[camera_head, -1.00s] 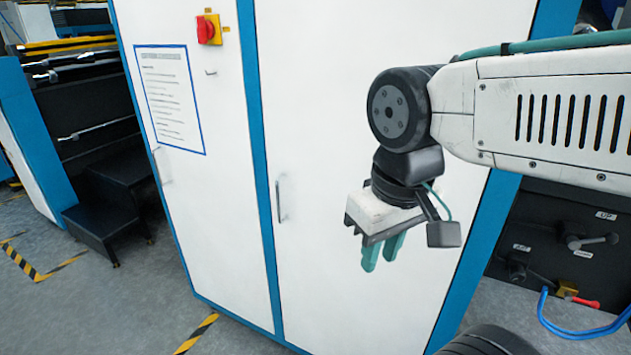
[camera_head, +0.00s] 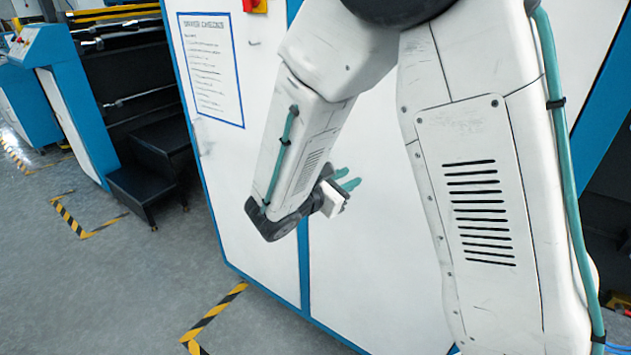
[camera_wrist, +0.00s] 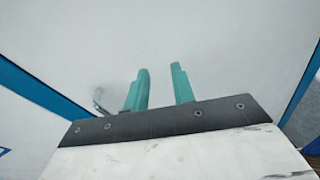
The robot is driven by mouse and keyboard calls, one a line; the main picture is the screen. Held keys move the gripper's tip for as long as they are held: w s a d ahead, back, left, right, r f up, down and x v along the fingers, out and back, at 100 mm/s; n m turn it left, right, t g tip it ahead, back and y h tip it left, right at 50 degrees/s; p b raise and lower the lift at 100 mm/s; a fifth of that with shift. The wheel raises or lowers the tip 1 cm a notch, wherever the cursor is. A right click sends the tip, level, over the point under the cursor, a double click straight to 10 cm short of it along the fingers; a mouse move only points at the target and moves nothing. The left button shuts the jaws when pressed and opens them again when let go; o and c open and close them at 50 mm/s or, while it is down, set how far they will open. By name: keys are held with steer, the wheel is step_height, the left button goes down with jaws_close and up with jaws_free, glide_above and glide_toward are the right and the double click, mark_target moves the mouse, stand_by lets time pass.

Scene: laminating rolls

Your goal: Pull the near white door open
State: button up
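The near white door (camera_head: 390,255) is the right panel of the tall blue-edged cabinet and appears shut. My arm covers much of it in the head view. My gripper (camera_head: 350,180) is in front of this door with its green fingers pointing right. In the wrist view, the fingers of my gripper (camera_wrist: 162,70) are apart with nothing between them, facing the white door (camera_wrist: 220,45). A small grey handle (camera_wrist: 98,106) shows just left of the fingers, partly hidden. The handle is hidden in the head view.
A second white door (camera_head: 205,150) with a posted notice (camera_head: 212,70) is on the left. Black steps (camera_head: 150,185) stand farther left. Striped floor tape (camera_head: 215,312) lies before the cabinet. The grey floor at left is clear.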

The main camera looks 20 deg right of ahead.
steer(key=w+a+f+n+t+y, duration=0.2)
steer(key=w+a+f+n+t, duration=0.35)
steer(key=a+f+n, duration=0.2)
steer(key=shift+t+y, duration=0.25)
steer(key=shift+y, duration=0.15)
steer(key=x, duration=0.7)
steer(key=shift+w+a+r, duration=0.2)
steer(key=shift+r, duration=0.15)
jaws_close()
